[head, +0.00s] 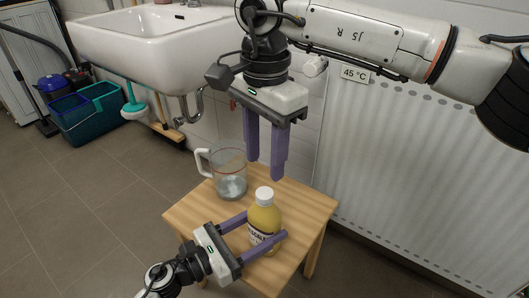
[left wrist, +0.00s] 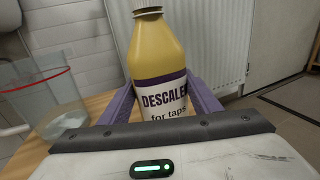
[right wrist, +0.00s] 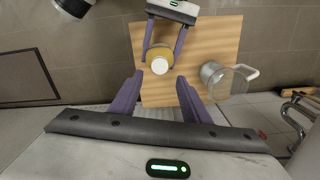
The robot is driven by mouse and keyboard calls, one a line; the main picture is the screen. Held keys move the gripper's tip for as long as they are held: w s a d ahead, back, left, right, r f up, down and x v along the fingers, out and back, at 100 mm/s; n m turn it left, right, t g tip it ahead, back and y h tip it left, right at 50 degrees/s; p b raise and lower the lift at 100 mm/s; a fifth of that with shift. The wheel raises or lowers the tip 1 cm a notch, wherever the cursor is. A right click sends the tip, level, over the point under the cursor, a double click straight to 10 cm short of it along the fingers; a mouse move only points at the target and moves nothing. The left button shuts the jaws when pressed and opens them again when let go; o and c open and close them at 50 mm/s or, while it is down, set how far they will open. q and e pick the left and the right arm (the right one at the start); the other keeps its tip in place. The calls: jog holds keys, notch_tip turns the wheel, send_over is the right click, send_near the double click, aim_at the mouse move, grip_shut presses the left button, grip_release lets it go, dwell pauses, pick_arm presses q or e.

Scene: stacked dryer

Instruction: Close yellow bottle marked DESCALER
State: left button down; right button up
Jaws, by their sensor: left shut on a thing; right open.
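The yellow bottle (head: 262,219) stands upright on the wooden stool. Its label (left wrist: 160,97) reads DESCALER for taps in the left wrist view. A white cap (right wrist: 160,66) sits on its top; whether it is tight I cannot tell. My left gripper (head: 266,225) is shut on the bottle's body, one finger on each side. My right gripper (head: 265,169) is open and empty, pointing down above the cap. In the right wrist view the cap shows just beyond and between the right fingertips (right wrist: 159,76).
The wooden stool (head: 312,207) also carries a clear measuring jug (head: 231,178) with a white handle, left of the bottle. A white radiator (head: 410,175) stands behind to the right.

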aim_at(265, 192)
jog(key=shift+r+n, duration=0.1)
jog(key=shift+n, duration=1.2)
notch_tip(265, 192, down, 8)
jog(key=shift+f, duration=0.1)
